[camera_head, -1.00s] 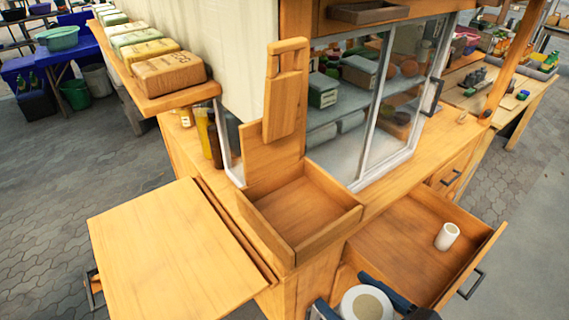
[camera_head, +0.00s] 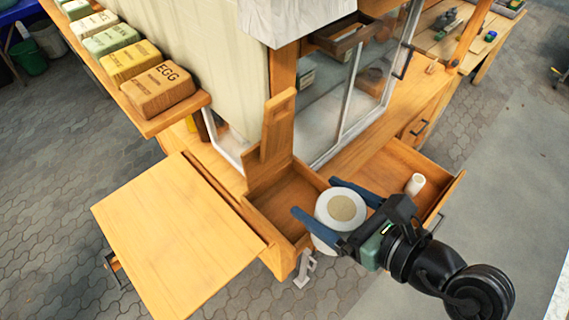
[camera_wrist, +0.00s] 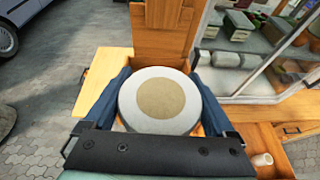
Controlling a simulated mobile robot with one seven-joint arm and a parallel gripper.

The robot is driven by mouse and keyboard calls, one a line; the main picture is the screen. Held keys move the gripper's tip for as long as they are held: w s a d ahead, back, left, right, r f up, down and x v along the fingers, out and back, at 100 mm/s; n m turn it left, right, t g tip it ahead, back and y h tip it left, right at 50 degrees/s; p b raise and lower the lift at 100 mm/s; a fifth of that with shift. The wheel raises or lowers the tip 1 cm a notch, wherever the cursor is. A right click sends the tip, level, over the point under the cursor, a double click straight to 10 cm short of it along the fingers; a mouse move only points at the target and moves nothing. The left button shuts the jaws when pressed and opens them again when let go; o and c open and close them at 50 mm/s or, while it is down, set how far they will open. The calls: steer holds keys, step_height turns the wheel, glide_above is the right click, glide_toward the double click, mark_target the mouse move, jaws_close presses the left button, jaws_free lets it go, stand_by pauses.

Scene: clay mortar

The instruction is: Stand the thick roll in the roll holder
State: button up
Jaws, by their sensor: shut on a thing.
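The thick roll (camera_head: 348,207) is white with a tan round core facing up. My gripper (camera_head: 315,197) is shut on it, with one blue finger on each side. The roll looks upright and overlaps the right front edge of the roll holder, an open wooden box with a tall back board (camera_head: 278,130). I cannot tell its exact height above the box. In the wrist view the roll (camera_wrist: 158,100) sits between the fingers, in front of the back board (camera_wrist: 160,38), and hides most of the box.
An open drawer (camera_head: 437,202) on the right holds a thinner white roll (camera_head: 415,184). A wooden side leaf (camera_head: 175,230) extends on the left. A glass cabinet (camera_head: 350,95) stands behind. A shelf (camera_head: 180,112) with labelled blocks is at upper left.

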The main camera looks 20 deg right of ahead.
steer(key=p, duration=0.4)
glide_above(271, 168)
steer(key=s+d, duration=0.1)
steer(key=s, duration=0.3)
steer(key=shift+w+f+p, duration=0.15)
steer(key=shift+f+p, duration=0.05)
steer(key=shift+f, duration=0.7)
steer(key=shift+w+f+p, duration=0.15)
steer(key=shift+f+p, duration=0.05)
steer(key=shift+f, duration=0.7)
steer(key=shift+f, duration=0.1)
steer(key=shift+f, duration=0.25)
steer(key=o, duration=1.2)
steer(key=shift+r, duration=0.15)
